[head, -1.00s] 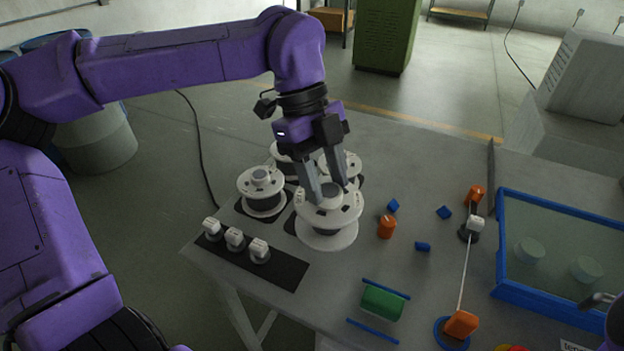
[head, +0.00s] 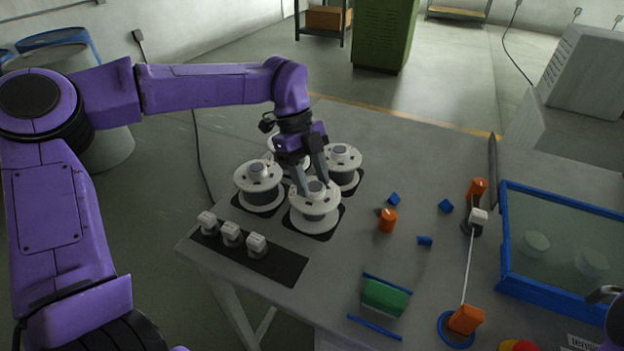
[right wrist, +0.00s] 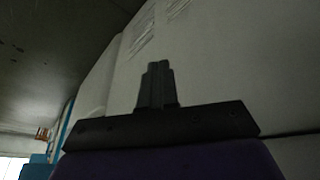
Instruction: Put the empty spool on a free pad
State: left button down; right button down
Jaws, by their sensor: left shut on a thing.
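The empty spool (head: 314,217) is white with a bare core. It is upright at the front right of a cluster of spools, on or just above a dark square pad (head: 326,235); I cannot tell if it touches. My left gripper (head: 311,187) reaches down from above and is shut on the spool's top hub. Three other spools with dark windings stand close by: one to the left (head: 259,190), one to the right behind (head: 343,170), and one at the back (head: 274,145), partly hidden by my gripper. My right gripper (right wrist: 157,85) shows shut and empty in the right wrist view.
A black strip with several white knobs (head: 231,234) lies at the table's front left. To the right are an orange cylinder (head: 387,221), small blue blocks (head: 394,199), a green piece (head: 384,297) and a blue-framed tank (head: 550,294). Bare table lies behind the blocks.

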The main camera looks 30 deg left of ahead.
pick_arm(q)
jog(key=c, duration=0.5)
grip_release()
jog(key=shift+c, duration=0.2)
jog(key=p+v, duration=1.1)
jog(key=v, duration=0.1)
